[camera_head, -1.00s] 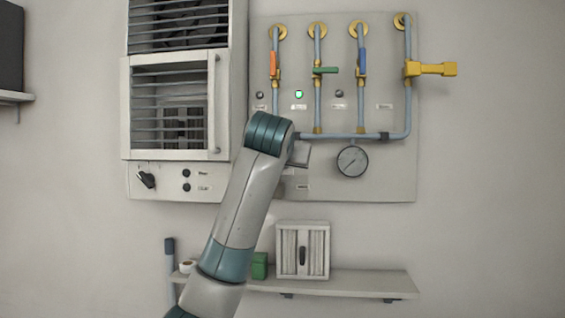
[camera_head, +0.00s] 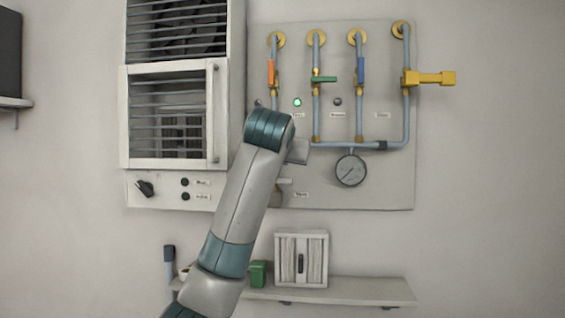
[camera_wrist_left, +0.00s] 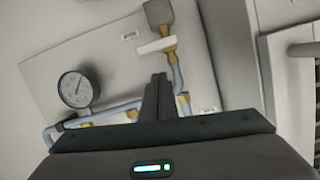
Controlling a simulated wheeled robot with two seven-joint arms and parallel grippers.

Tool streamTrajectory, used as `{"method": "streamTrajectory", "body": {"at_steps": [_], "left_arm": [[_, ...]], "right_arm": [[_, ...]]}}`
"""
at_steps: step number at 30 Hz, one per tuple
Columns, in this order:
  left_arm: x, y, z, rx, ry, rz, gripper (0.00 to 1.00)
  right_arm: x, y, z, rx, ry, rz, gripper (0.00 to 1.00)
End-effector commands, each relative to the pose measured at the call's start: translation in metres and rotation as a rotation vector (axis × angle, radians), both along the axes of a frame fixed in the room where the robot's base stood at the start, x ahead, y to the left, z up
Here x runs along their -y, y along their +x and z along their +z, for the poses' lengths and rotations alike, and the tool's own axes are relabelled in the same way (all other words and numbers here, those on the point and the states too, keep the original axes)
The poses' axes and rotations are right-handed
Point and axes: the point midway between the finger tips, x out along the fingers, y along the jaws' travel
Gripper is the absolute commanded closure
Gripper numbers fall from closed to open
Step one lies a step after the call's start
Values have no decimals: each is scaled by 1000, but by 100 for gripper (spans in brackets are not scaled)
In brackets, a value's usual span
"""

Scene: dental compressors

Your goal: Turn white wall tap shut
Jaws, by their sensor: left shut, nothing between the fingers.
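The white wall tap (camera_wrist_left: 156,46) shows in the left wrist view as a short white handle on a brass fitting. Its handle lies crosswise to its blue pipe, just below a grey-brown block. In the head view a bit of the white handle (camera_head: 285,181) shows just right of my arm, low on the panel; the rest is hidden. My left gripper (camera_wrist_left: 158,80) is shut and empty. Its fingertips point toward the pipe and appear just below the tap in the wrist view; contact cannot be told. In the head view my arm mostly hides it. My right gripper is not in view.
The panel (camera_head: 390,185) carries orange (camera_head: 271,72), green (camera_head: 323,79) and blue (camera_head: 361,69) handles, a yellow tap (camera_head: 430,78) and a gauge (camera_head: 350,170). A louvred cabinet (camera_head: 214,115) stands left. A shelf (camera_head: 350,291) with a small box (camera_head: 301,258) is below.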

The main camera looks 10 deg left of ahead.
Motion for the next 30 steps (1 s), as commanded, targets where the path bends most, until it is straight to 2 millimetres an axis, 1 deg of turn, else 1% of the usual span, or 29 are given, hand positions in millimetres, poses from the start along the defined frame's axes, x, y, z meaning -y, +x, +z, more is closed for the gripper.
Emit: {"method": "streamTrajectory", "body": {"at_steps": [1,2,3,6,12,18,24,30], "left_arm": [[0,0,14,0,0,0,100],[1,0,19,0,0,0,100],[11,-4,19,0,1,-4,100],[27,-12,30,3,2,-3,100],[60,-26,52,2,1,-3,100],[87,-38,69,0,1,-1,100],[103,-45,78,1,1,0,100],[107,-47,80,0,1,1,100]], "right_arm": [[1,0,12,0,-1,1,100],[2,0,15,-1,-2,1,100],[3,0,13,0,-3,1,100],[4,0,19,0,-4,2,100],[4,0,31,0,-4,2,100],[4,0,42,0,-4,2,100],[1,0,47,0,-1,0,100],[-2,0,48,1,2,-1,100]]}}
